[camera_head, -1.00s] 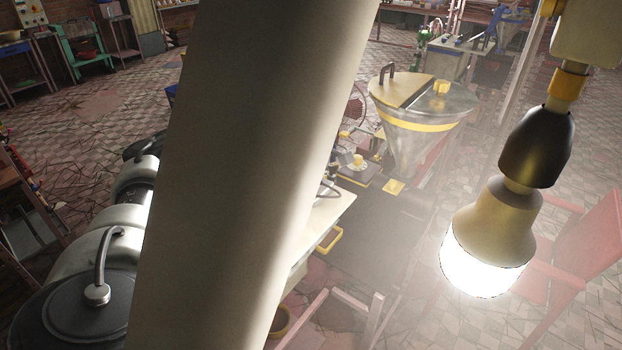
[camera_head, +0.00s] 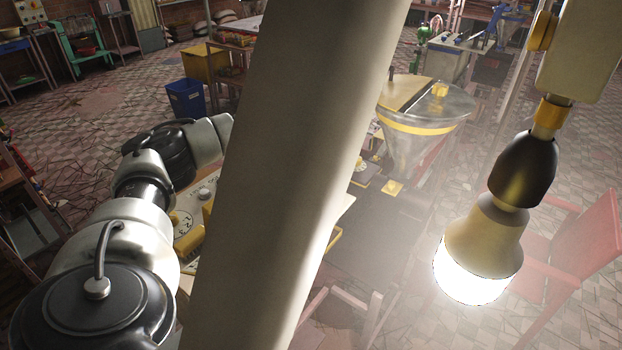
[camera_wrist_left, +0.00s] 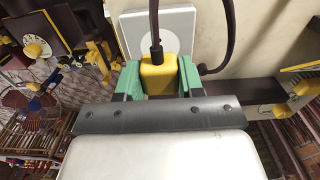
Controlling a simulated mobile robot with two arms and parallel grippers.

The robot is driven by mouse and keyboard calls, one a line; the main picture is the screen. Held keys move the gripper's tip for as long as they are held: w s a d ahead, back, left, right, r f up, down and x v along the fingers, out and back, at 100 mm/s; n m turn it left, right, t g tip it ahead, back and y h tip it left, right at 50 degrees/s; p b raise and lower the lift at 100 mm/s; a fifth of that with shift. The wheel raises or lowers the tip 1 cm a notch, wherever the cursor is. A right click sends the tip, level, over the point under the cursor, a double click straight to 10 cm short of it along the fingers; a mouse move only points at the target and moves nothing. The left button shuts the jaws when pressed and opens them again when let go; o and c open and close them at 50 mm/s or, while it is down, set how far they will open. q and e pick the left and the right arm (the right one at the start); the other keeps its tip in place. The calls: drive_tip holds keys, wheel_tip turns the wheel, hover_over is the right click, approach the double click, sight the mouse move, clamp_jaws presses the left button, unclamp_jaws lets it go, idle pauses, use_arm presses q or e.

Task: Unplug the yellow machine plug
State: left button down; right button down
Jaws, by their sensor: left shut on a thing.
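The yellow plug (camera_wrist_left: 159,73) shows in the left wrist view, with a dark cable coming out of it. My left gripper (camera_wrist_left: 157,82) has its green fingers shut on the plug, one on each side. A white socket plate (camera_wrist_left: 184,24) on a cream surface lies right behind the plug. I cannot tell whether the plug is seated in the plate or apart from it. In the head view the cream pillar (camera_head: 285,180) hides my left gripper and the plug. My right gripper is in neither current view.
A lit bulb (camera_head: 480,260) hangs close at the right. The yellow-banded hopper machine (camera_head: 420,125) stands behind the pillar. A red chair (camera_head: 585,255) is at the right and a blue bin (camera_head: 186,98) at the left. Patterned floor (camera_head: 75,120) is open at the left.

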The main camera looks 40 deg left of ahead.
use_arm(q)
drive_tip(key=shift+r+p, duration=0.85)
drive_tip(key=shift+r, duration=0.5)
drive_tip(key=shift+d, duration=0.1)
